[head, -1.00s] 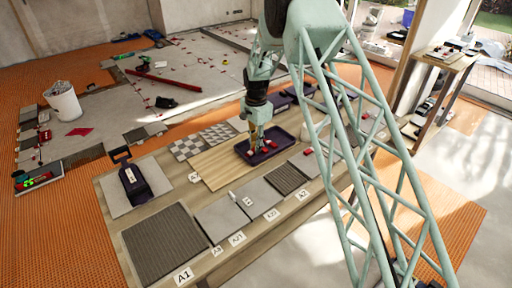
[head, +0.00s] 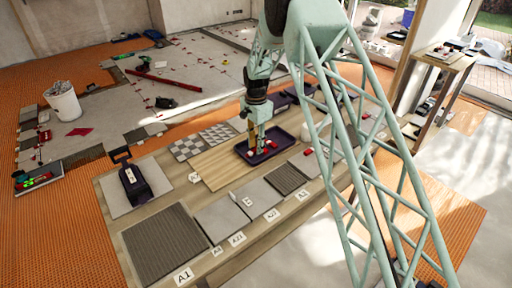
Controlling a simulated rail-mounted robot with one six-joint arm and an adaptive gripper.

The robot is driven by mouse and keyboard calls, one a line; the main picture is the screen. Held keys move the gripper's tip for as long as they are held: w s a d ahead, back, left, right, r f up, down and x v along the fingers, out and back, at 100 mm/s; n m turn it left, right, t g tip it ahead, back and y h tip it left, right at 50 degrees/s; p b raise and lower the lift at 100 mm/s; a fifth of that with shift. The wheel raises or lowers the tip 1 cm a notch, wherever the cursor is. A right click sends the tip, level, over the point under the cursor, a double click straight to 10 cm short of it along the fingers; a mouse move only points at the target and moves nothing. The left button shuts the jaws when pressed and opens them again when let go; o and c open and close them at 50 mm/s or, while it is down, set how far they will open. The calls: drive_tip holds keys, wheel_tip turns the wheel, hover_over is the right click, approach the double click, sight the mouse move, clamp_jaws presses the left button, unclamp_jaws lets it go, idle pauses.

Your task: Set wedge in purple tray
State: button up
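The purple tray (head: 284,143) lies on the long wooden table, right of a plain wood board. Small red and white pieces, which look like wedges, lie in it, including one (head: 274,143) right of my fingers. My gripper (head: 257,154) points straight down over the left part of the tray, its fingertips low, close to the tray floor. Red shows at the fingertips, but I cannot tell whether a wedge is between them or only beside them. The finger opening is too small to judge.
The table (head: 221,258) carries grey tile samples with labels such as A1 (head: 183,276). A dark purple carrier with a handle (head: 133,184) stands at its left end. A checkered tile (head: 202,141) lies behind the wood board. A white bucket (head: 63,102) stands on the floor.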

wheel_tip(320, 180, up, 11)
drive_tip(key=p, duration=0.1)
drive_tip(key=shift+r+p, duration=0.15)
drive_tip(key=shift+p, duration=0.2)
idle(1.0)
